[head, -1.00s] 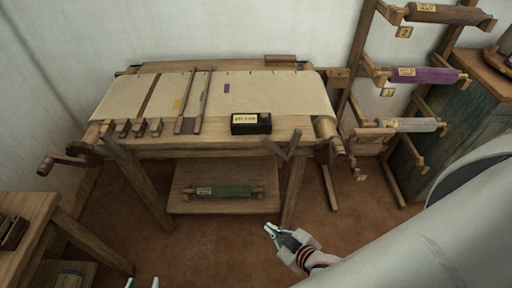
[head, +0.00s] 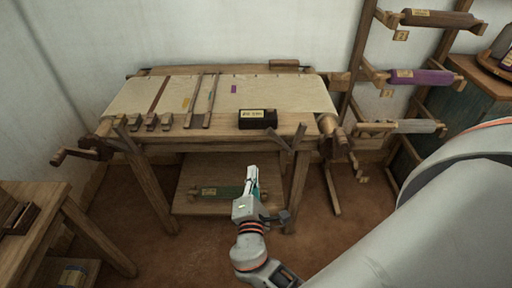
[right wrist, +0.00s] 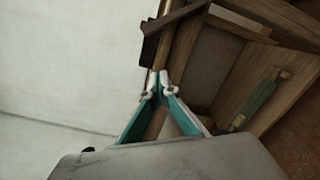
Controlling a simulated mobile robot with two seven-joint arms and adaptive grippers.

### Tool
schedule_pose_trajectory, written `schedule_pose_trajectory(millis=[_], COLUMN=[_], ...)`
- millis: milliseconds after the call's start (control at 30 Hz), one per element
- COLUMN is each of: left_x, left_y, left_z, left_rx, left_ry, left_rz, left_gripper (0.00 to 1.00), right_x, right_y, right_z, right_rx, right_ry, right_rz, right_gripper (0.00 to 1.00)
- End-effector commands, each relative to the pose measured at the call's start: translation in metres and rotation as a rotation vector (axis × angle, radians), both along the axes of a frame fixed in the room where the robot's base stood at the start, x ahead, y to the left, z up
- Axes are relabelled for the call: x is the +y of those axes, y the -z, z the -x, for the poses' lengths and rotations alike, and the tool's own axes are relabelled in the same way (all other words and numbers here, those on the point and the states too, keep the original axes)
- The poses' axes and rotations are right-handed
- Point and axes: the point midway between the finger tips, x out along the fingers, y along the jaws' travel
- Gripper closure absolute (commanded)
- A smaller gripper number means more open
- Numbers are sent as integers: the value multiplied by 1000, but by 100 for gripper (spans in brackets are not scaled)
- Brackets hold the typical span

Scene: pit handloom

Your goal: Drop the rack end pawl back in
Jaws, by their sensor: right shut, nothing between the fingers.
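The loom (head: 215,145) stands against the back wall with a pale cloth stretched on it. A dark toothed wheel (head: 338,148) sits at its right end, the side nearest the rack. I cannot make out the pawl itself at this size. My right gripper (head: 254,174) is in front of the loom, below its front beam and left of that wheel. It is shut and empty, apart from the loom as far as I can tell. In the right wrist view its fingertips (right wrist: 156,90) meet, with loom timber behind them. My left gripper is out of view.
A black labelled box (head: 257,119) stands on the loom's front beam. A green roll (head: 215,192) lies on the lower shelf. The rack (head: 350,90) with several rolls stands at right, a wooden table (head: 45,205) at left. Floor in front is clear.

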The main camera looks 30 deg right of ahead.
Motion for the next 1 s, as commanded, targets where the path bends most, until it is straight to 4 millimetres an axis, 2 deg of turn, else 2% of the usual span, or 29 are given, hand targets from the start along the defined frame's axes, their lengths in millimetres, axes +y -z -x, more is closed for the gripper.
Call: schedule_pose_trajectory(millis=[133,567,667,1000], left_x=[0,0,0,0], left_y=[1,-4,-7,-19], left_z=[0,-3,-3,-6], left_rx=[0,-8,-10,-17], left_ry=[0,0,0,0], left_rz=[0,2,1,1], left_gripper=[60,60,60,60], right_x=[1,-3,-10,-46], right_y=[-9,-10,-11,-13], right_z=[-1,-7,-17,-72], right_rx=[-10,-13,-14,-14], right_ry=[11,11,10,11], right_rz=[40,41,41,41], right_gripper=[100,100,100,100])
